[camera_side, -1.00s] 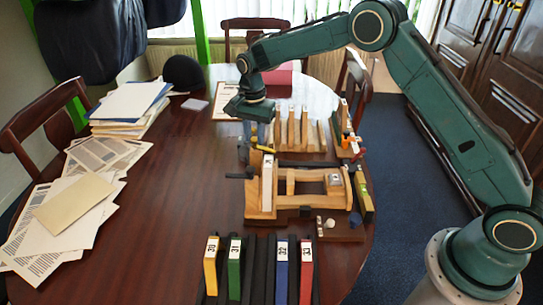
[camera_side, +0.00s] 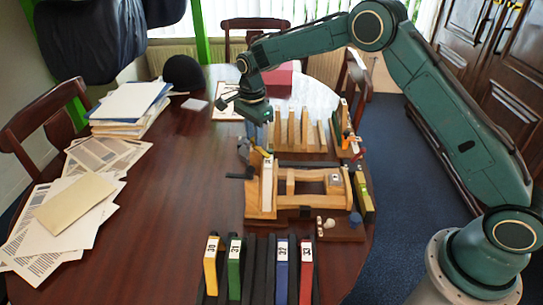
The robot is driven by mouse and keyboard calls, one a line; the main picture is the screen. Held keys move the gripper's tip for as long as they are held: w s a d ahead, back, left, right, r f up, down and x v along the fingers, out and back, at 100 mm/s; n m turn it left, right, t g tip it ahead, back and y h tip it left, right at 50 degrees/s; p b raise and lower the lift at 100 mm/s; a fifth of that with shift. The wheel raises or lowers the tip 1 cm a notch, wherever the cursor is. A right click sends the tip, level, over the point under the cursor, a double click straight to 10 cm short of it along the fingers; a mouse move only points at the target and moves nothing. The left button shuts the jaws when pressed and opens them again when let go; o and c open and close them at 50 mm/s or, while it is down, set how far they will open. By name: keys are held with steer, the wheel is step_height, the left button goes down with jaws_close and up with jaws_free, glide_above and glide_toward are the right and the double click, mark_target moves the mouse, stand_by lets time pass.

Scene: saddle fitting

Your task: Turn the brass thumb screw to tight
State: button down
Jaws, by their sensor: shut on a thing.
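A wooden saddle fixture (camera_side: 312,201) stands on the table in the middle of the side view, with an upright wooden block (camera_side: 266,187) at its left end. My gripper (camera_side: 246,148) points down at the far left corner of the fixture, by the top of this block. It is shut on a small piece there, which I take to be the brass thumb screw; the fingers and wrist mostly hide it. A little yellow (camera_side: 262,152) shows beside the fingers. The screw's thread and seating are too small to make out.
A rack of upright wooden pieces (camera_side: 293,130) stands behind the fixture. A row of numbered coloured blocks (camera_side: 281,270) stands in front. Papers (camera_side: 75,203) cover the left of the table. Bare tabletop (camera_side: 185,190) lies between papers and fixture.

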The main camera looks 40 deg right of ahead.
steer(key=shift+r, duration=0.1)
steer(key=c, duration=1.2)
jaws_free()
step_height(320, 180, up, 14)
